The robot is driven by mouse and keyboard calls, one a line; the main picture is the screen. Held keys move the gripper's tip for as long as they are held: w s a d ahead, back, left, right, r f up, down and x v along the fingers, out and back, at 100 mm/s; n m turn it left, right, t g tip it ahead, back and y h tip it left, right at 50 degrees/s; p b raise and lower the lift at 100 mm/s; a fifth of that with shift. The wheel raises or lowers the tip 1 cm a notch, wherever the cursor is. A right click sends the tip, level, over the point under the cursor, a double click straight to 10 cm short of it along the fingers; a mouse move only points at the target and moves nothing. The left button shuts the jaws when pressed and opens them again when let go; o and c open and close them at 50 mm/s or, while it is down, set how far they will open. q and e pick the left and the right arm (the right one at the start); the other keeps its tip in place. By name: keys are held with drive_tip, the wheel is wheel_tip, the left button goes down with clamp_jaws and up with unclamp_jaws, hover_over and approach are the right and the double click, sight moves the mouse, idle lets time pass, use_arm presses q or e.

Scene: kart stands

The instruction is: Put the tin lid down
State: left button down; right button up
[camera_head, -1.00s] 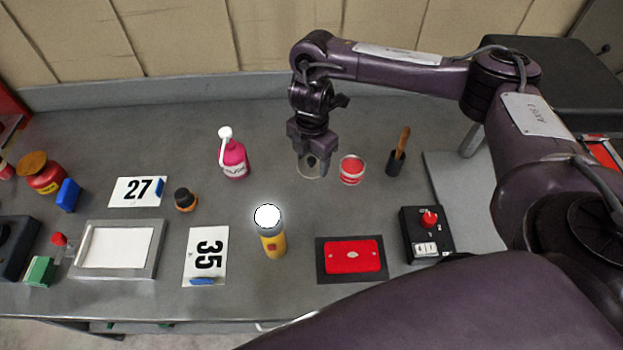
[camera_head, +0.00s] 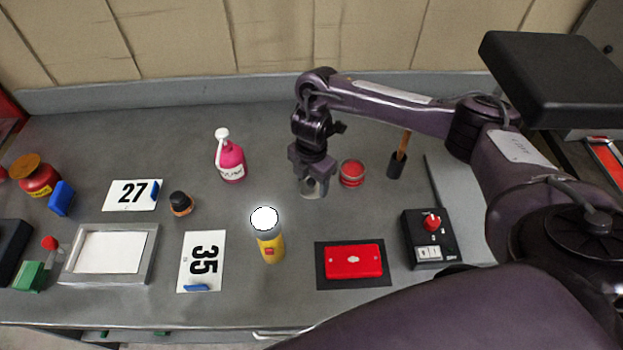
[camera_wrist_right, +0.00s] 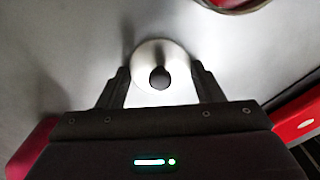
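The tin lid (camera_wrist_right: 150,56) is a pale round disc with a dark knob in the middle. It seems to lie flat on the grey bench. My right gripper (camera_wrist_right: 162,85) is open above it, one finger on each side of the knob with clear gaps. In the head view the right gripper (camera_head: 314,186) stands left of the open red tin (camera_head: 351,173) and partly hides the lid. The tin's rim also shows at the top of the right wrist view (camera_wrist_right: 235,5). My left gripper is not in view.
A brush in a dark holder (camera_head: 397,163) stands right of the tin. A pink bottle (camera_head: 231,162) is to the left. A yellow torch (camera_head: 270,247), a red box on a black mat (camera_head: 352,261) and a switch box (camera_head: 432,240) are nearer. The bench between them is bare.

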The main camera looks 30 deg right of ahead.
sight(311, 181)
drive_tip(key=o, duration=0.4)
drive_tip(key=shift+r+p, duration=1.7)
drive_tip(key=shift+r, duration=4.4)
